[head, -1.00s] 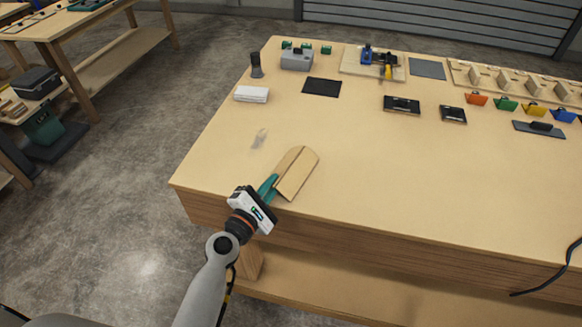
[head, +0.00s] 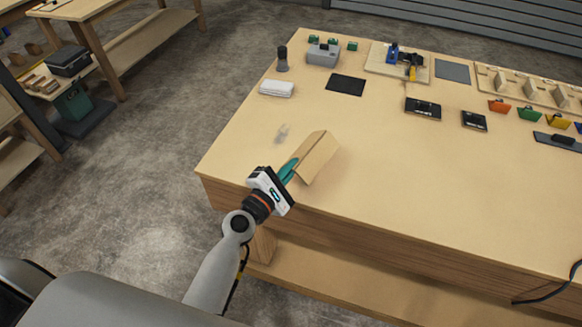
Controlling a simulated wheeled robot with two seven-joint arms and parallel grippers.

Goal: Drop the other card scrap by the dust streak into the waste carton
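A folded tan card scrap (head: 318,158) shows at the front left of the workbench, a little to the right of the grey dust streak (head: 282,132). My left gripper (head: 289,170) reaches in from the front edge. Its teal fingers are at the card's left side and look shut on it. The fingertips are partly hidden by the card. The card is tilted and seems just above the bench top; the exact gap cannot be told. I cannot make out a waste carton in this view. My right gripper is not in view.
The workbench (head: 240,155) is clear around the card. A white cloth stack (head: 277,89), a black mat (head: 345,85) and a grey box (head: 323,54) lie behind. Black trays (head: 423,108) and coloured pieces (head: 530,113) are to the right. Another bench (head: 75,10) stands at left.

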